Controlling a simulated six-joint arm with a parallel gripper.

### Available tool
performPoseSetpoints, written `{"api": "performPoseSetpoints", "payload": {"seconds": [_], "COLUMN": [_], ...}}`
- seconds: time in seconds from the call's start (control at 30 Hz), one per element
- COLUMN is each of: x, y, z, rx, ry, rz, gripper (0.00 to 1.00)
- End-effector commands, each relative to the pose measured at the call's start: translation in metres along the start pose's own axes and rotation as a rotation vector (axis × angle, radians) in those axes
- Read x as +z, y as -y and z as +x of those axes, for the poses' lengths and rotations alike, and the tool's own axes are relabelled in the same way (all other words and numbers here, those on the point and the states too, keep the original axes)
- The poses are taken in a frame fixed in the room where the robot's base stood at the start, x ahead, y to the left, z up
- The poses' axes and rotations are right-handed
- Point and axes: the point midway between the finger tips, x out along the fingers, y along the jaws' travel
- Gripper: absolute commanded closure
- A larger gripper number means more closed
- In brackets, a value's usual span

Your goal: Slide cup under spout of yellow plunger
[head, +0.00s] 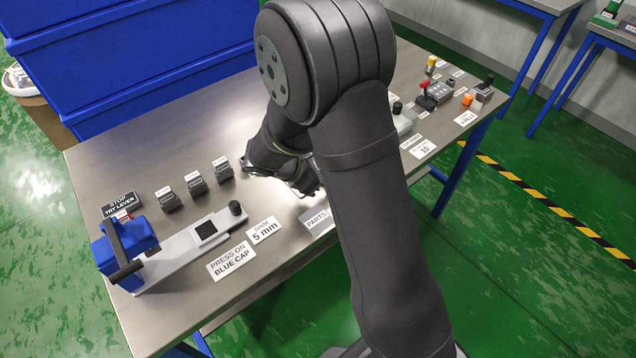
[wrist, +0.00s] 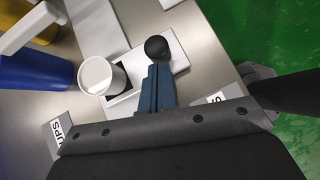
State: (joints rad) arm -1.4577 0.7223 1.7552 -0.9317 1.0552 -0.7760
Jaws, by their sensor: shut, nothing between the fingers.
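A white cup (wrist: 97,76) stands upright at the left end of a pale plate with a dark outline (wrist: 128,97) in the wrist view. A round black knob (wrist: 157,48) is to the cup's right. My gripper (wrist: 159,70) is shut and empty, its blue-grey fingertips right at the knob; I cannot tell whether they touch. A yellow body (wrist: 42,34) is at the upper left, partly behind a white spout-like bar (wrist: 22,28). Whether this is the yellow plunger is unclear. My arm hides the cup and fingertips in the head view.
A blue body (wrist: 38,72) stands left of the cup. A CUPS label (wrist: 66,130) lies nearby. On the steel table (head: 160,130), a blue-capped fixture (head: 190,240) and several small dark blocks (head: 195,182) stand left; more small devices (head: 437,92) stand at the far right.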

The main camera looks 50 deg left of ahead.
Motion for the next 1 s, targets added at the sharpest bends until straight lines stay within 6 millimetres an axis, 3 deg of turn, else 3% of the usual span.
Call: {"api": "performPoseSetpoints", "payload": {"seconds": [0.2,0.4,0.83,1.0], "x": [0.034,0.05,0.05,0.039], "y": [-0.012,-0.018,-0.019,-0.019], "z": [0.034,0.05,0.05,0.039], "rx": [-0.003,-0.001,0.0,0.002], "ry": [0.001,0.002,0.002,0.001], "rz": [0.004,0.001,-0.001,-0.002], "gripper": [1.0,1.0,1.0,1.0]}}
